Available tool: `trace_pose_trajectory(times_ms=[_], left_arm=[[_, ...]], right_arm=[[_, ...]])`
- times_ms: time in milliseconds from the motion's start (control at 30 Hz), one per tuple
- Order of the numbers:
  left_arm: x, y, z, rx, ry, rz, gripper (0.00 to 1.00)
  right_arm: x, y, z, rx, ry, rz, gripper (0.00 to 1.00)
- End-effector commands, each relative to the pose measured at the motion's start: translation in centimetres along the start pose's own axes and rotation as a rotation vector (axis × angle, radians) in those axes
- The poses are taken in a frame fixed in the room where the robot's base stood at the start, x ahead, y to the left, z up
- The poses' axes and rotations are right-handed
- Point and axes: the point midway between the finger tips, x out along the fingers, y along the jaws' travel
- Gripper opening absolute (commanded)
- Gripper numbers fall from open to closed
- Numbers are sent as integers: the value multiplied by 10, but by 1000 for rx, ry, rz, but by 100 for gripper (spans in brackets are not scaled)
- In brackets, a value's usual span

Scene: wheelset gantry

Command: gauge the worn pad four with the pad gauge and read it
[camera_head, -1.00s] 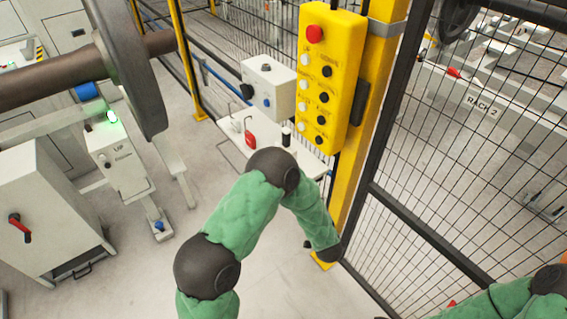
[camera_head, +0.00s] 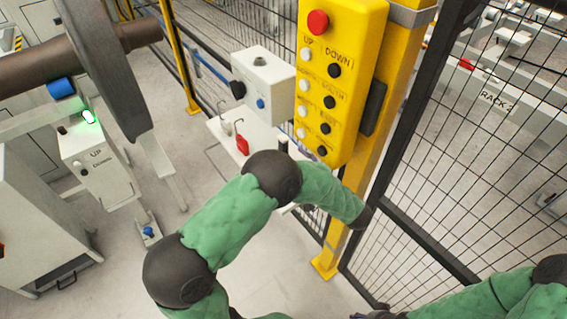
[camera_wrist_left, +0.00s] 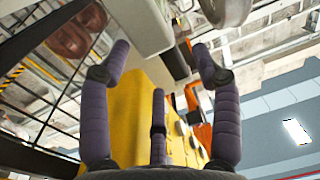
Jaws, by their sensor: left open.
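My left gripper (camera_wrist_left: 160,50) is open in the left wrist view, its purple fingers apart with nothing seen between them. In the head view my left arm crosses the middle, its dark end in front of the yellow post; the fingers cannot be made out there. A white shelf (camera_head: 264,137) behind that arm bears a red item (camera_head: 242,145), a thin bent metal piece (camera_head: 228,127) and a dark cylinder (camera_head: 283,145). I cannot tell whether one is the pad gauge. I cannot identify pad four. My right arm shows at the lower right, its gripper out of frame.
A yellow button panel (camera_head: 337,85) hangs on a yellow post (camera_head: 398,95); it also shows in the left wrist view (camera_wrist_left: 125,110). A grey box (camera_head: 263,85) is beside it. Mesh fencing (camera_head: 470,140) closes the right. A wheelset (camera_head: 105,65) and an UP/DOWN box (camera_head: 97,165) stand left.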

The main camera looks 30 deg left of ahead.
Motion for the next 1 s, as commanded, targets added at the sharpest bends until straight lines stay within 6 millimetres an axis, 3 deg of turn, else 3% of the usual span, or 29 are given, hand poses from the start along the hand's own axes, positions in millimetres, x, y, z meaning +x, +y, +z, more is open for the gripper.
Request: trace_pose_trajectory(times_ms=[267, 600, 933, 1000], left_arm=[[23, 0, 1, 0, -1, 0, 63], [67, 0, 2, -1, -1, -1, 63], [73, 1, 0, 0, -1, 3, 63], [73, 1, 0, 0, -1, 3, 46]], right_arm=[[7, 2, 0, 0, 0, 0, 51], [22, 8, -1, 0, 0, 0, 51], [22, 8, -1, 0, 0, 0, 51], [22, 8, -1, 0, 0, 0, 51]])
